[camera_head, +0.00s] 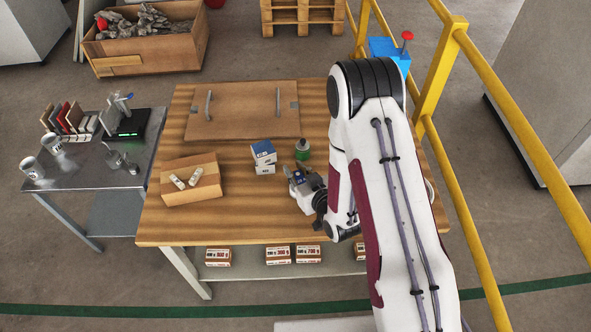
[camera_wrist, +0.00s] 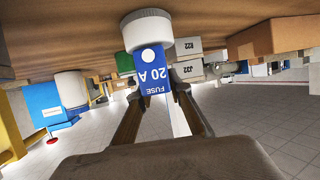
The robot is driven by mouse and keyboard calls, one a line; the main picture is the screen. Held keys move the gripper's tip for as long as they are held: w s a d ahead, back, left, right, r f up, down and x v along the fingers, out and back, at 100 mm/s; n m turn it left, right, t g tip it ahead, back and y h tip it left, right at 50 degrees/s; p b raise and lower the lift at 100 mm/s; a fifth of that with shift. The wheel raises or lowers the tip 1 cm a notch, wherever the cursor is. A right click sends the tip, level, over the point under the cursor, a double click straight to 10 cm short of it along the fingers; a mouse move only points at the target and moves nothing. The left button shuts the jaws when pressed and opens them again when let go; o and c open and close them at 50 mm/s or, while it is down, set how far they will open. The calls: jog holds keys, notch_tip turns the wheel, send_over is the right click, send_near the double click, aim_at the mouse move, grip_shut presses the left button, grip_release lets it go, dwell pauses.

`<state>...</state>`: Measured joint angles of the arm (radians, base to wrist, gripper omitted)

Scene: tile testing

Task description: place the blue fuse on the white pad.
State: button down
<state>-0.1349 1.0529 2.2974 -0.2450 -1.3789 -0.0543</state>
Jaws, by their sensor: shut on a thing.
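The blue fuse (camera_wrist: 153,78), marked "FUSE 20 A", is held between the two fingers of my gripper (camera_wrist: 158,98). The wrist view is upside down, with the wooden tabletop along its top. A round white piece (camera_wrist: 147,27), which looks like the white pad, stands on the tabletop right at the fuse's lower end. I cannot tell whether the fuse touches it or hangs just above it. In the head view, my gripper (camera_head: 296,179) is low over the table with a bit of blue showing at it. The white pad is not distinguishable there.
A green-topped jar (camera_head: 303,150) and a stack of blue and white boxes (camera_head: 263,155) stand close behind my gripper. A cardboard box (camera_head: 207,192) with two white pieces is at left. A wooden board with handles (camera_head: 243,120) lies at the back. A yellow railing (camera_head: 437,85) runs at right.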

jog(key=c, duration=1.8)
grip_release()
jog(key=shift+f, duration=0.15)
jog(key=shift+c, duration=0.2)
jog(key=shift+r, duration=0.2)
jog(key=v, duration=0.7)
jog(key=shift+s, duration=0.2)
jog(key=shift+w+d+r, duration=0.1)
jog(key=shift+r, duration=0.1)
